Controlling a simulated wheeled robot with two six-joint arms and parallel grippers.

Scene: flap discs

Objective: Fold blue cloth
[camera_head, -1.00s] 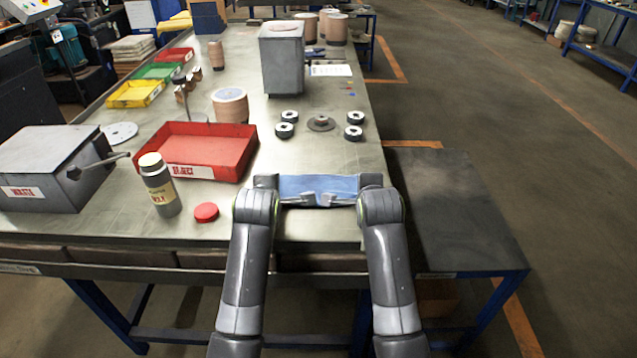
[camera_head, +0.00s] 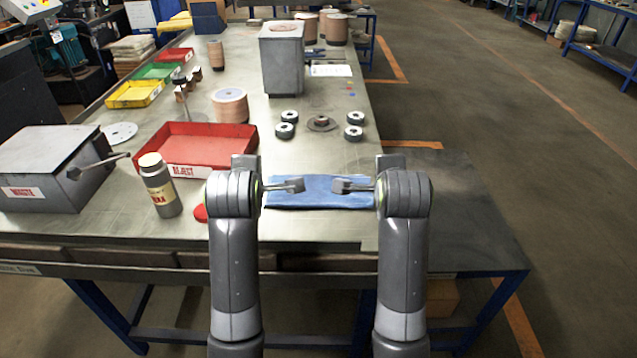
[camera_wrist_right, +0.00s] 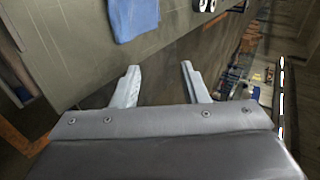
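The blue cloth (camera_head: 320,198) lies as a flat, folded-looking strip on the metal table near its front edge. In the right wrist view the cloth (camera_wrist_right: 135,15) is at the upper left, apart from the fingers. My right gripper (camera_wrist_right: 162,85) is open and empty. In the head view the right gripper (camera_head: 343,186) is over the cloth's right half. My left gripper (camera_head: 297,185) is over its left half, its fingers seen edge-on, so their gap cannot be told. The two grippers point toward each other and hide parts of the cloth.
A red tray (camera_head: 205,165), a bottle (camera_head: 160,186) and a mostly hidden red lid (camera_head: 200,213) are to the left. Several flap discs (camera_head: 354,133) lie behind the cloth. A tall grey box (camera_head: 283,65) stands farther back. The table's right edge is close to the cloth.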

